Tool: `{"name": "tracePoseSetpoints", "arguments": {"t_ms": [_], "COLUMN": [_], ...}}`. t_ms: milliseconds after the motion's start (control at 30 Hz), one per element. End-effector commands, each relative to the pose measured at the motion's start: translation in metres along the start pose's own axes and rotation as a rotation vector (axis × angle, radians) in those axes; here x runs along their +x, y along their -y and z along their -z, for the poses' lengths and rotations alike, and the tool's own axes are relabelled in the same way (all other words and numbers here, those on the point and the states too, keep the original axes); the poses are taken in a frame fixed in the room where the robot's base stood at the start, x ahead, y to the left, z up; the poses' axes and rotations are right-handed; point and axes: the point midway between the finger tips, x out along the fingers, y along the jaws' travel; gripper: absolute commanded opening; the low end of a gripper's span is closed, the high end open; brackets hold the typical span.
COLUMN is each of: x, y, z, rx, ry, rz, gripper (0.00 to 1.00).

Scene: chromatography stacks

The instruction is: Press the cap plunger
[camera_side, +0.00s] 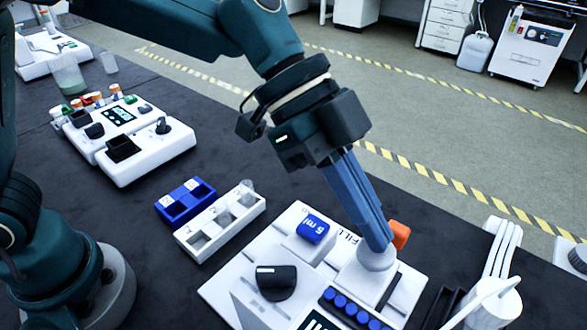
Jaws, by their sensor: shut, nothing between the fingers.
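The white device (225,290) lies on the dark table at the bottom centre. A white rounded piece (377,262), which looks like the cap plunger, rises from its right part. My gripper (381,246) points down at this piece, with its blue fingers shut and empty. The fingertips are at the top of the piece and appear to touch it; a small gap cannot be ruled out. The fingers hide part of its top. An orange block (400,234) shows just behind the fingertips.
The device also carries a blue "6 ml" block (313,229), a black knob (276,281) and a row of blue caps (351,309). White curved parts (500,262) stand to the right. A blue tray (185,203) and a white tray (220,222) lie to the left.

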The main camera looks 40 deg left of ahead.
Motion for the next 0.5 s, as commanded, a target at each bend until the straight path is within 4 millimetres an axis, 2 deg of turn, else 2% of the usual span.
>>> {"name": "tracePoseSetpoints", "arguments": {"t_ms": [267,500], "x": [0.000,0.015], "y": [0.000,0.000], "z": [0.000,-0.014], "rx": [-0.001,-0.003], "ry": [0.000,0.002], "rz": [0.000,-0.004], "gripper": [0.00,0.00]}}
